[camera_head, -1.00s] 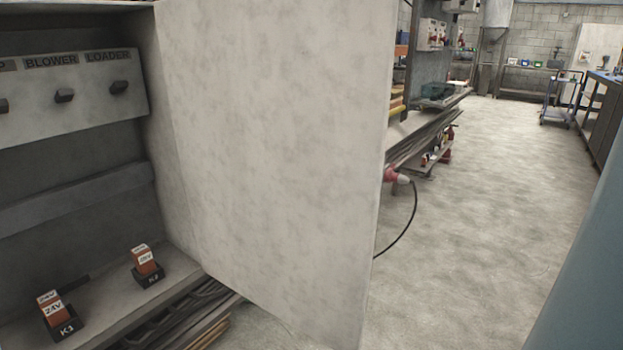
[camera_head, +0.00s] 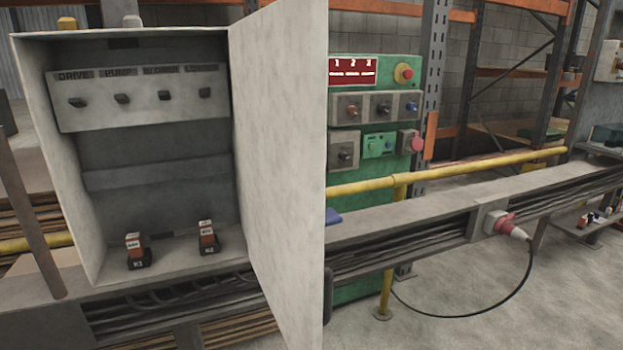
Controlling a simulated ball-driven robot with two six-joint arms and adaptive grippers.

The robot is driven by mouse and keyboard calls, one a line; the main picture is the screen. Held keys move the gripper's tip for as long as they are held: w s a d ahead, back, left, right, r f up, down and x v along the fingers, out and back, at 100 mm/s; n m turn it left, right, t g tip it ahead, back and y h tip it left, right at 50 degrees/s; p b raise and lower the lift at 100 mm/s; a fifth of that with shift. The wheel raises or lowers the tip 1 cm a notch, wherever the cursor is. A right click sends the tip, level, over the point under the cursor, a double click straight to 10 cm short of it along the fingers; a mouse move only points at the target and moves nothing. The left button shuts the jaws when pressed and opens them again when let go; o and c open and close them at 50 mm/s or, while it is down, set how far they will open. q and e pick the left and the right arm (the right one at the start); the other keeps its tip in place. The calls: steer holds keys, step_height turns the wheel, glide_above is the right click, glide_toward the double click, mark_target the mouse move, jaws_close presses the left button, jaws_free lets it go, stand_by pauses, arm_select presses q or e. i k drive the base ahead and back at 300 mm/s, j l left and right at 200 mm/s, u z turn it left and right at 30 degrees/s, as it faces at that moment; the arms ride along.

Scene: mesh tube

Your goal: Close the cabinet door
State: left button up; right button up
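The light grey metal cabinet (camera_head: 75,172) stands open at the left, with its inside in full view. Its door (camera_head: 279,165) is hinged on the cabinet's right side and swung out toward me, its free edge near the middle of the picture. No gripper can be made out. A small dark shape (camera_head: 328,292) peeks past the door's free edge; I cannot tell what it is.
Behind the door stands a green control panel (camera_head: 372,178) with a red button. A yellow rail (camera_head: 470,171) and a grey cable tray (camera_head: 425,220) run to the right. Open floor (camera_head: 575,305) lies at lower right.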

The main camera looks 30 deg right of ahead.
mark_target(279, 52)
steer(key=i+l, duration=0.15)
steer(key=l, duration=0.25)
steer(key=i+l+u, duration=0.1)
steer(key=l, duration=0.35)
steer(key=i+l, duration=0.15)
steer(key=l, duration=0.25)
steer(key=u, duration=0.05)
